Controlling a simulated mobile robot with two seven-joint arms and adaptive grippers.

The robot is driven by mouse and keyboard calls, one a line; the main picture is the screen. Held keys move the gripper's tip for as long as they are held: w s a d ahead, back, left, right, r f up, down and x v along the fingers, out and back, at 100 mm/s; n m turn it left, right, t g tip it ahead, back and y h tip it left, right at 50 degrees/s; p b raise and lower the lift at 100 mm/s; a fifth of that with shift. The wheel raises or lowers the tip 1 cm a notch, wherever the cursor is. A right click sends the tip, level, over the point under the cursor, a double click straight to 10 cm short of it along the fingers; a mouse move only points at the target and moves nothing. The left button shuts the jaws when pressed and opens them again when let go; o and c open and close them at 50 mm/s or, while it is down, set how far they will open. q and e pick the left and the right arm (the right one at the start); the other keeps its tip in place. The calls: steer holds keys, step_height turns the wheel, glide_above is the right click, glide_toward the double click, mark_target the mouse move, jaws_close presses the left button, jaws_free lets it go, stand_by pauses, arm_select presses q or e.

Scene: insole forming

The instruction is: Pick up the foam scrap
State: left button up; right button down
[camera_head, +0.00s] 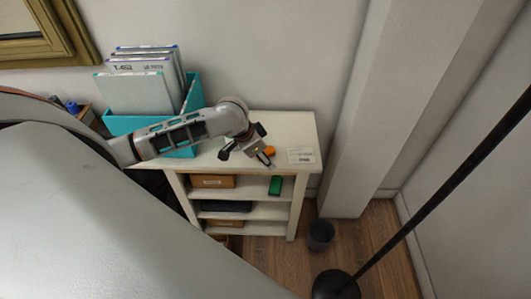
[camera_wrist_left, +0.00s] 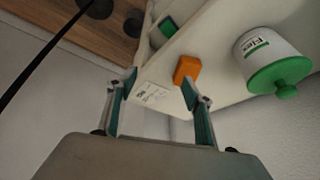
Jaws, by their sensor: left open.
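An orange block (camera_head: 269,150), which looks like the foam scrap, lies on top of the white shelf unit (camera_head: 290,125) near its right end. It also shows in the left wrist view (camera_wrist_left: 187,69), just beyond the right fingertip. My left gripper (camera_head: 258,154) reaches in from the left over the shelf top, close beside the block. In the left wrist view its two fingers (camera_wrist_left: 159,84) are apart with nothing held between them. I cannot tell whether a finger touches the block. My right gripper is in neither view.
A printed white card (camera_head: 300,156) lies right of the block. A teal file holder (camera_head: 120,124) with folders stands left. A white jar with green lid (camera_wrist_left: 285,75) shows in the wrist view. A green item (camera_head: 275,185) sits below. A dark bin (camera_head: 320,235) stands on the floor.

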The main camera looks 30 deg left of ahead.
mark_target(266, 152)
arm_select(q)
steer(key=w+a+r+n, duration=0.2)
steer(key=a+r, duration=0.1)
steer(key=a, duration=0.2)
steer(key=shift+x, duration=4.1)
steer(key=c, duration=0.8)
